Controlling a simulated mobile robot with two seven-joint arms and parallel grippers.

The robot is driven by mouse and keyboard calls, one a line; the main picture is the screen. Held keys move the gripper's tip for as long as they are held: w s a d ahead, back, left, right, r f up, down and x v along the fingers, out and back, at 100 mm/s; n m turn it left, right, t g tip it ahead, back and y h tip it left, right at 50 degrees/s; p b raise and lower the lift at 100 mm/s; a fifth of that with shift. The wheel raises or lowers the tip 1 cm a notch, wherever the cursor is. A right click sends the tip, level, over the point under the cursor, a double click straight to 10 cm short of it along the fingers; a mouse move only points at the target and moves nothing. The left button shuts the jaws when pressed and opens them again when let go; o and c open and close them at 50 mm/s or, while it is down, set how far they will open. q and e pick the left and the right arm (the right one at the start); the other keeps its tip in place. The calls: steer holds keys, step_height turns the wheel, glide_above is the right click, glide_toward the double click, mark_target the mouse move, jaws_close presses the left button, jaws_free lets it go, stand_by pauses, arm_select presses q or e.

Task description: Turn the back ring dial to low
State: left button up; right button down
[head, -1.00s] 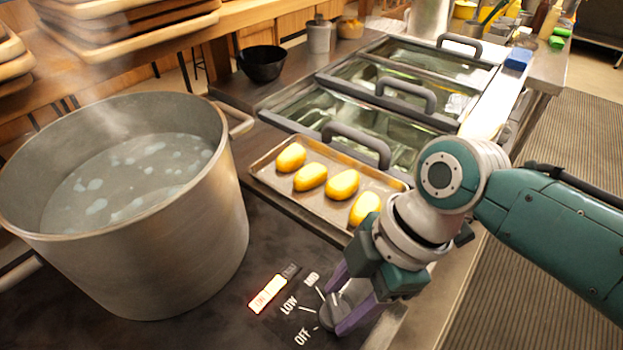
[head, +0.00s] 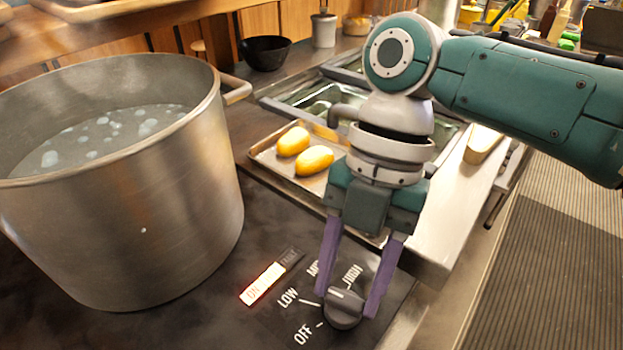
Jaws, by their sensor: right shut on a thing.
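A black dial (head: 345,308) sits on the dark control panel, with printed labels OFF, LOW, MID and HIGH around it. It is the only dial in view. A short white mark shows on its upper left; I cannot tell surely which label it points at. My right gripper (head: 347,305) reaches down from above, its two purple fingers on either side of the dial, shut on it. MID is partly hidden by a finger. A lit red-and-white ON switch (head: 264,283) is left of the labels. My left gripper is not in view.
A large metal pot (head: 130,215) of bubbling liquid stands left of the panel. A baking tray (head: 262,156) with yellow oval pieces (head: 314,160) lies behind my right gripper.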

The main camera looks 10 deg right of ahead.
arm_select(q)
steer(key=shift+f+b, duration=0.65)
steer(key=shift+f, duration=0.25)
arm_select(e)
steer(key=shift+a+n+g+h, duration=0.1)
steer(key=shift+n+g+h, duration=0.2)
steer(key=shift+n, duration=0.7)
steer(key=shift+c, duration=1.4)
jaws_free()
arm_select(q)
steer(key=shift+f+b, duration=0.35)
arm_select(e)
steer(key=v, duration=1)
